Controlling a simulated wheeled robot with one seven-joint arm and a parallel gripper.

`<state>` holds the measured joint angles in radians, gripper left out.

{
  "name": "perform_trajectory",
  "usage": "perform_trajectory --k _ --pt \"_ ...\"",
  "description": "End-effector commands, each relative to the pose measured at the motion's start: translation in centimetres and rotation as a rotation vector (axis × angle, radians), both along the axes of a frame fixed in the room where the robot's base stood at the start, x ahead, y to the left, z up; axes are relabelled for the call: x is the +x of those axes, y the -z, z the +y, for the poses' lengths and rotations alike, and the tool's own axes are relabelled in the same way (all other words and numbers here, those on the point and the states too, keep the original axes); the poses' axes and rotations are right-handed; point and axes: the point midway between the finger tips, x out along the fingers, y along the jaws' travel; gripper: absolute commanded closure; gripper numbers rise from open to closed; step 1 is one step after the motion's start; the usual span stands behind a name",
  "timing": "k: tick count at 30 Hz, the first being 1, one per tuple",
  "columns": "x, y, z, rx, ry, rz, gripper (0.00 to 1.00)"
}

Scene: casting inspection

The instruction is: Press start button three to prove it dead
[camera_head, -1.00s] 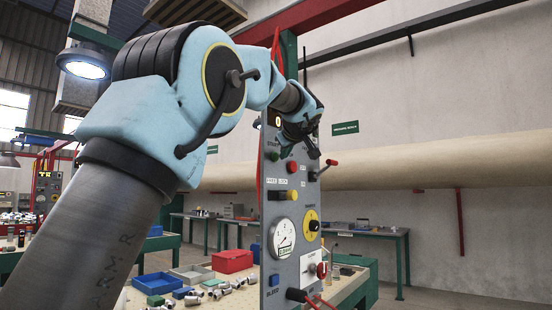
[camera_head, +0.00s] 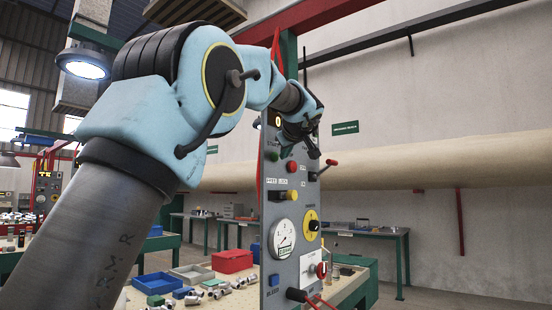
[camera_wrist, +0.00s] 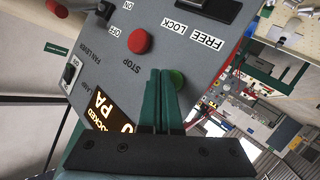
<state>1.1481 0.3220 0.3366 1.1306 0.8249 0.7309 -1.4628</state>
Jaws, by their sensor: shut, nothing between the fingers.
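A grey control panel (camera_head: 276,200) stands upright in the head view and fills much of the wrist view (camera_wrist: 185,60). A green button (camera_wrist: 178,79) sits on it, just right of my fingertips and partly hidden by them; it also shows in the head view (camera_head: 275,156). Its number cannot be read. A red button (camera_wrist: 139,40) marked STOP is nearby. My gripper (camera_wrist: 161,72) is shut and empty, its green fingers pointing at the panel beside the green button. Whether they touch it cannot be told. In the head view my gripper (camera_head: 307,140) is at the panel's upper part.
A red-knobbed lever (camera_head: 332,162) sticks out at the panel's right. Lower down are a gauge (camera_head: 283,238), a yellow dial (camera_head: 312,226) and a red knob (camera_head: 321,270). A lit display (camera_wrist: 108,116) lies beside my fingers. A bench with a red bin (camera_head: 232,261) stands behind.

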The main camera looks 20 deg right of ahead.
Motion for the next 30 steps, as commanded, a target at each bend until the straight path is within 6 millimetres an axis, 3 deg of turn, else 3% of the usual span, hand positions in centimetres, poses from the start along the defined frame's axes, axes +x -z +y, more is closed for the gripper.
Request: perform_trajectory --k 30 --pt "0.74 -0.04 0.41 0.0 0.0 0.0 1.0"
